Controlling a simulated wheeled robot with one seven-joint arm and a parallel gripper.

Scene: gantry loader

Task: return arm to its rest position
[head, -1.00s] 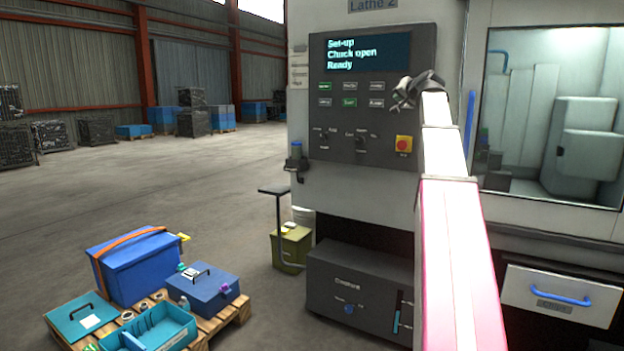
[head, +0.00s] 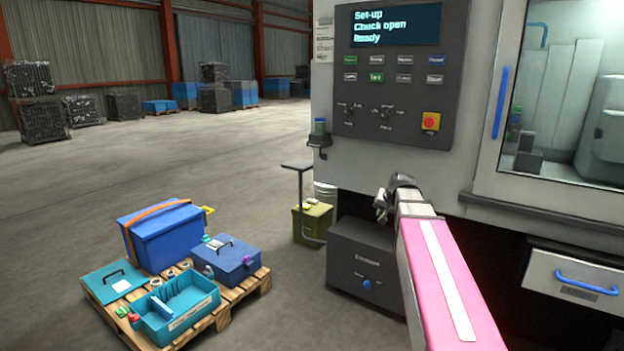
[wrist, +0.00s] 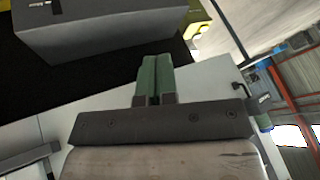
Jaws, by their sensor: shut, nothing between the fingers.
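My gripper (head: 382,206) shows in the head view at the end of my pink and white arm, in front of the lathe and above the dark grey box at its foot. It is small there, and part of it is hidden by the wrist. In the wrist view my gripper's green fingers (wrist: 154,76) are together with nothing between them.
The lathe's control panel (head: 388,85) is above my gripper, with a red stop button (head: 431,121). The dark grey box (head: 362,262) stands below. A wooden pallet (head: 243,296) with blue boxes and a teal tray (head: 176,306) is at left. Open floor lies behind.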

